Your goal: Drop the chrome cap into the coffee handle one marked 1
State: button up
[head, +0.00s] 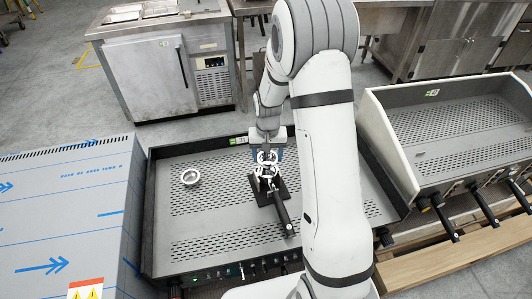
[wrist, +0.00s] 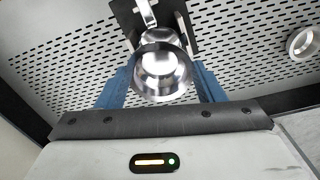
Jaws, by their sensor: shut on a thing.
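My gripper (head: 267,157) has its blue fingers on both sides of a shiny round chrome cap (wrist: 162,70), which they hold. In the wrist view my gripper (wrist: 162,88) shows close, with the cap between the fingers. The coffee handle (head: 282,212) rests on a black stand (head: 259,197) just below and in front of the gripper in the head view. Its chrome head is partly hidden by the gripper and cap; part of the chrome also shows in the wrist view behind the cap. I cannot read a 1 on it. Whether cap and handle touch is unclear.
A separate chrome ring (head: 190,176) lies left on the perforated tray (head: 215,215); it also shows in the wrist view (wrist: 301,41). A blue-marked box (head: 65,215) stands left. A second machine (head: 450,130) stands right. The tray around the ring is clear.

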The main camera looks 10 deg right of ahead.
aim_at(268, 160)
jog(key=shift+f+b, duration=1.5)
jog(key=shift+f, duration=0.95)
jog(key=shift+s+f, duration=0.1)
jog(key=shift+f, duration=0.05)
jog(key=shift+c, duration=1.3)
jog(key=o, duration=1.1)
jog(key=shift+r, duration=3.9)
jog(key=s+r+n+t, duration=0.1)
jog(key=s+r, duration=0.6)
jog(key=s, duration=0.5)
jog(key=s+r+n+t, duration=0.1)
jog(key=s+r, duration=0.7)
jog(key=s, duration=0.3)
jog(key=shift+s+a+t, duration=0.2)
jog(key=shift+s+t, duration=0.1)
jog(key=shift+s, duration=0.05)
jog(key=shift+r, duration=0.1)
